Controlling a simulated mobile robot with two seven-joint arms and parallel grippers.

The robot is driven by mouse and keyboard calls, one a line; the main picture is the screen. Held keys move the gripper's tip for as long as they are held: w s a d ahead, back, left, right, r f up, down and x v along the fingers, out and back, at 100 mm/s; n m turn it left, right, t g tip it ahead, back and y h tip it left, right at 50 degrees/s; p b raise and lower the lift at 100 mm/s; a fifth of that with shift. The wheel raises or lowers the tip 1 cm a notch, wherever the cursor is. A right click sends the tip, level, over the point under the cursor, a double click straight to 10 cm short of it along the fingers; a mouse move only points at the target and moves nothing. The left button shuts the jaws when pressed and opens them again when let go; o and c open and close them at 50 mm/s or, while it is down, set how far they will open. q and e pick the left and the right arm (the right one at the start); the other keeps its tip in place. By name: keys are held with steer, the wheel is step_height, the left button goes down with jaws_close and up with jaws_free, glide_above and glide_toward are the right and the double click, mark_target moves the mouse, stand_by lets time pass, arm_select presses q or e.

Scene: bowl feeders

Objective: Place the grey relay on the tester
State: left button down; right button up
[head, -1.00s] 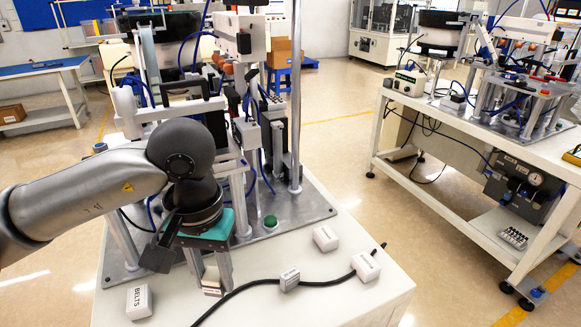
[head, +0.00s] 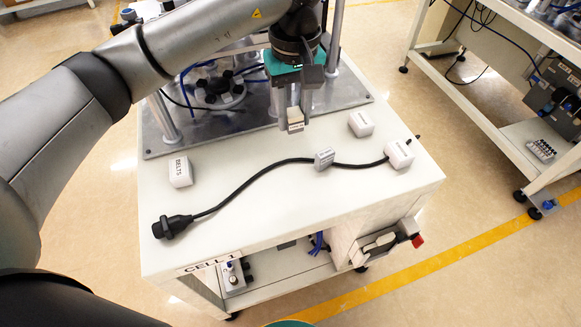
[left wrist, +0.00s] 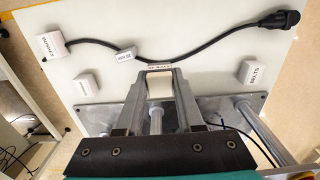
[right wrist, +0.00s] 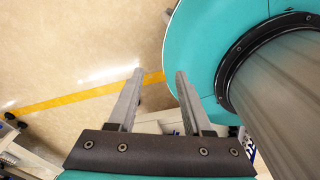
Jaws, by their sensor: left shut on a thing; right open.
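My left gripper (head: 294,114) points down above the back part of the white table and is shut on a small pale block with a printed label (head: 295,126). The same block shows between the fingers in the left wrist view (left wrist: 159,88). A small grey labelled block (head: 324,158) lies on the table against a black cable, just in front and to the right of the held block; it also shows in the left wrist view (left wrist: 124,54). I cannot tell which thing is the tester. My right gripper (right wrist: 159,73) is open and empty, with floor behind it.
The black cable (head: 250,180) crosses the white tabletop (head: 275,212). White label blocks stand near it: BELTS (head: 180,172) at left, two more (head: 361,123) (head: 399,154) at right. A metal plate with posts is behind. The tabletop's front is otherwise clear.

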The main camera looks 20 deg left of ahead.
arm_select(q)
steer(key=b, duration=0.2)
glide_above(293, 179)
step_height(293, 179, down, 12)
steer(key=shift+r, duration=0.1)
steer(key=shift+f, duration=2.35)
arm_select(e)
steer(key=shift+w+d+f+t, duration=0.3)
steer(key=shift+w+d+f, duration=0.8)
steer(key=shift+w+f, duration=0.1)
arm_select(q)
steer(key=shift+f+b, duration=0.15)
steer(key=shift+b, duration=0.2)
arm_select(e)
steer(key=shift+f, duration=0.15)
arm_select(q)
steer(key=c, duration=0.5)
jaws_free()
steer(key=shift+c, duration=0.2)
arm_select(e)
steer(key=shift+w, duration=0.1)
